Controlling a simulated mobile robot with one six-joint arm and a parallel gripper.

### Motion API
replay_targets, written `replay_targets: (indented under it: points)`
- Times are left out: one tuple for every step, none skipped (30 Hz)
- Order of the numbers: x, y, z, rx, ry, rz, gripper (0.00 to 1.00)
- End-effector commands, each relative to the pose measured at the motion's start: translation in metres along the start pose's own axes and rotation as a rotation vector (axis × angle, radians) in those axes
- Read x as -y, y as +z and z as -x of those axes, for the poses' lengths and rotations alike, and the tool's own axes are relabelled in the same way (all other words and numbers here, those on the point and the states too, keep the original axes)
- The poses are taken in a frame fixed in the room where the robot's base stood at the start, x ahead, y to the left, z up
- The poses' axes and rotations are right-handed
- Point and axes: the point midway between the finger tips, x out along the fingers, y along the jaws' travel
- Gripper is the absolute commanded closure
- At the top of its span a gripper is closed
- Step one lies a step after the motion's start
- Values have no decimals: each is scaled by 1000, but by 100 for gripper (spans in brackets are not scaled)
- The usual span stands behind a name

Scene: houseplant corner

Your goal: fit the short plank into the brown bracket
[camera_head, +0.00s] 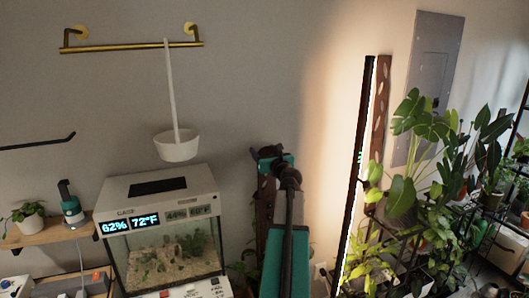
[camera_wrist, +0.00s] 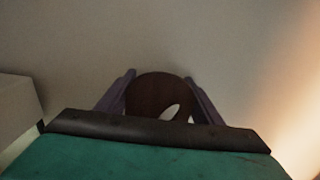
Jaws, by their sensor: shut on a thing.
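My gripper (camera_wrist: 160,88) has purple fingers closed on both sides of a dark brown plank (camera_wrist: 148,90) with a rounded end. A pale leaf-shaped cutout shows in the plank. In the head view, a dark brown plank (camera_head: 265,212) with cutouts hangs upright beside my arm, left of centre, and my arm hides part of it. The fingers are not clear in that view. A taller brown plank (camera_head: 383,95) with leaf cutouts stands upright against the wall at the right. I cannot make out the brown bracket for certain.
A lit black light bar (camera_head: 357,160) leans before the tall plank. Dense plants (camera_head: 420,190) fill the right. A terrarium (camera_head: 165,245) stands at the left under a brass rail (camera_head: 130,47) with a hanging white pot (camera_head: 178,146). The wall above my arm is clear.

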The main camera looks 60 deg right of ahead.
Motion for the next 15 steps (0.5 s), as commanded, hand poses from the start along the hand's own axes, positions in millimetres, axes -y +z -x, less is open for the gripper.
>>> replay_targets:
  points:
    - [0, 0, 0, 0, 0, 0, 78]
    - [0, 0, 0, 0, 0, 0, 78]
    - [0, 0, 0, 0, 0, 0, 78]
    - [0, 0, 0, 0, 0, 0, 78]
    - [0, 0, 0, 0, 0, 0, 36]
    - [0, 0, 0, 0, 0, 0, 30]
    - [0, 0, 0, 0, 0, 0, 24]
    - [0, 0, 0, 0, 0, 0, 19]
    - [0, 0, 0, 0, 0, 0, 18]
    - [0, 0, 0, 0, 0, 0, 18]
    - [0, 0, 0, 0, 0, 0, 18]
    - [0, 0, 0, 0, 0, 0, 18]
    - [0, 0, 0, 0, 0, 0, 18]
    - [0, 0, 0, 0, 0, 0, 18]
    - [0, 0, 0, 0, 1, 0, 18]
